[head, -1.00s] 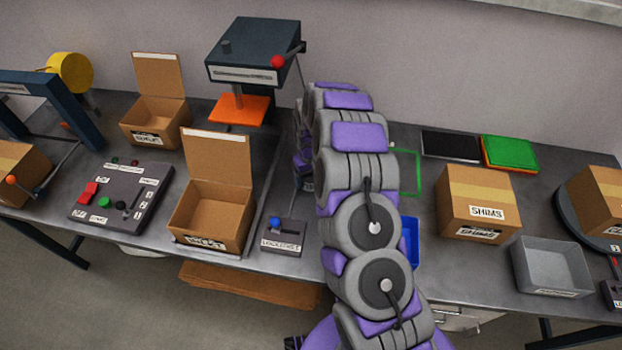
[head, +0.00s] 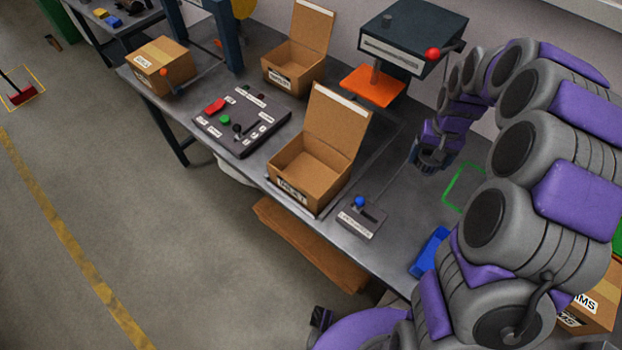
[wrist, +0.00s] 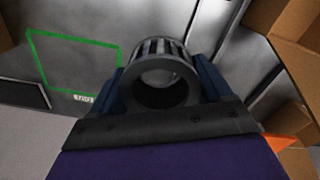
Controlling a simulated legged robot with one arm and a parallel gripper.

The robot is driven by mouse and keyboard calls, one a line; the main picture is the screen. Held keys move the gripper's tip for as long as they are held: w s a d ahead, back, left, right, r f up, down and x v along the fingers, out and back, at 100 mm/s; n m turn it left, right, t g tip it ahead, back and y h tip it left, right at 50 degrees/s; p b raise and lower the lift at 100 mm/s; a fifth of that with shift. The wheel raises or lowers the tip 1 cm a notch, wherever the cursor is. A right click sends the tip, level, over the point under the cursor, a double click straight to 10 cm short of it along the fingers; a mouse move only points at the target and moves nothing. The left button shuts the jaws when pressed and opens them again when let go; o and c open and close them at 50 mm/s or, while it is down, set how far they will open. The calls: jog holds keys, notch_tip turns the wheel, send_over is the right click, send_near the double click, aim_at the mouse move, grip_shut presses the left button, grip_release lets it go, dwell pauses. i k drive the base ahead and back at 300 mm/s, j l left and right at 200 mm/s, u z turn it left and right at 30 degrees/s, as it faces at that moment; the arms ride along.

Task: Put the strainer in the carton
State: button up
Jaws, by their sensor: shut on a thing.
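The strainer, a grey metal cylinder with a slotted side and an open round end (wrist: 165,67), is between my gripper's jaws in the wrist view. My gripper (head: 432,158) is shut on it, above the table to the right of the front carton; the strainer is hard to make out in the head view. The front open carton (head: 300,180) stands near the table's front edge with its lid flap up and its inside looking empty. A second open carton (head: 283,75) stands behind it. Brown cardboard also shows at the right of the wrist view (wrist: 300,35).
A press with an orange plate (head: 372,88) stands behind the front carton. A control panel (head: 240,122) lies left of it, and a small box with a blue knob (head: 360,220) to its right. A green outline (head: 463,187) and a blue bin (head: 430,252) are nearer my arm.

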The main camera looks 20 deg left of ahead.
aim_at(310, 180)
jog(key=j+z, duration=0.15)
jog(key=j, duration=0.3)
jog(key=k+j+z, duration=0.1)
jog(key=j, duration=0.35)
jog(key=j+z, duration=0.15)
jog(key=j, duration=0.3)
jog(key=k+j+z, duration=0.1)
jog(key=j, duration=0.3)
jog(key=k+j+z, duration=0.15)
jog(key=j, duration=0.3)
jog(key=k+j+z, duration=0.1)
jog(key=j, duration=0.3)
